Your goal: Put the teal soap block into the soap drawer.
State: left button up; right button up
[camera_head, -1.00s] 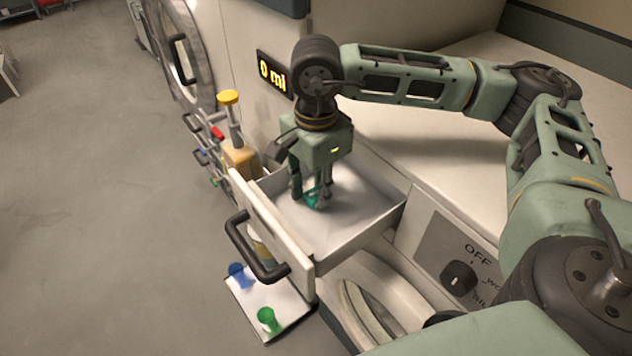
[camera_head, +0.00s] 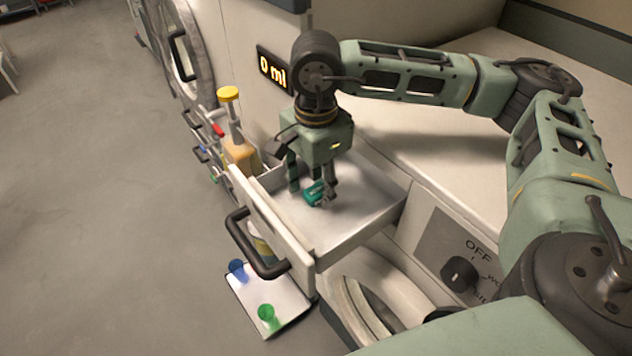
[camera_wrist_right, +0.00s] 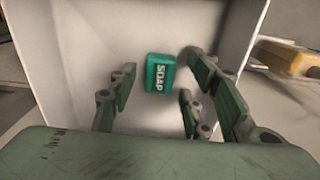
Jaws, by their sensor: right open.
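The teal soap block (camera_head: 314,192) lies inside the open white soap drawer (camera_head: 352,228). In the right wrist view the soap block (camera_wrist_right: 160,73) shows its "SOAP" lettering and rests on the drawer floor (camera_wrist_right: 150,30). My right gripper (camera_head: 312,190) reaches down into the drawer above and around the soap. In the right wrist view its fingers (camera_wrist_right: 160,100) are spread, and the soap shows between and beyond them with no finger visibly touching it. My left gripper is not in view.
The drawer front has a black handle (camera_head: 250,252). A bottle with a yellow cap (camera_head: 228,97) stands beside the drawer. A display (camera_head: 272,70) reads 0 ml.

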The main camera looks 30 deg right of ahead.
aim_at(315, 190)
notch_tip(315, 190, up, 12)
jog(key=b, duration=0.2)
jog(key=shift+b, duration=0.3)
jog(key=shift+c, duration=0.4)
dwell(0.7)
